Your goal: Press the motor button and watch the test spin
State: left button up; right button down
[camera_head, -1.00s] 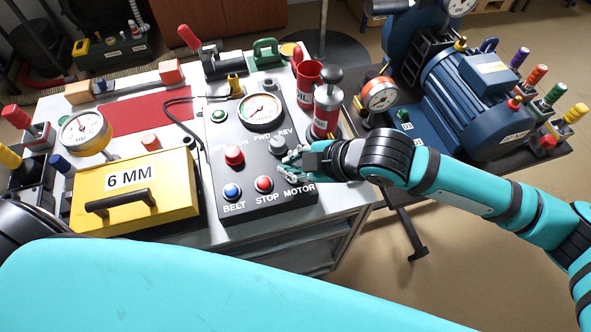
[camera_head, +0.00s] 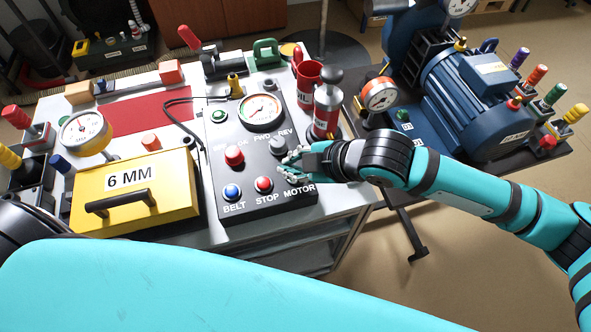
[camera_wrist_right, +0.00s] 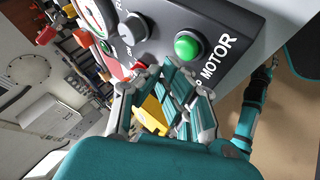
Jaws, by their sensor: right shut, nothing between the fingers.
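The black control panel (camera_head: 224,160) lies on the bench in the middle of the head view. Its MOTOR label shows at the lower right, but my right gripper (camera_head: 288,160) covers the button there. In the right wrist view the green button (camera_wrist_right: 188,46) beside the MOTOR label is in plain sight. My right gripper's fingers (camera_wrist_right: 158,84) are shut and empty, just short of that button in the picture; I see no contact. The blue motor (camera_head: 470,100) stands on a dark stand at the right; I cannot tell if it turns. My left gripper is out of view.
The panel also carries a blue BELT button (camera_head: 232,192), a red STOP button (camera_head: 264,184), a red knob (camera_head: 234,155) and a gauge (camera_head: 261,108). A yellow 6 MM box (camera_head: 165,199) stands left of it. A red cylinder (camera_head: 327,108) stands close behind my right gripper.

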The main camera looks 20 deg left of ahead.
jog(key=shift+f, duration=0.4)
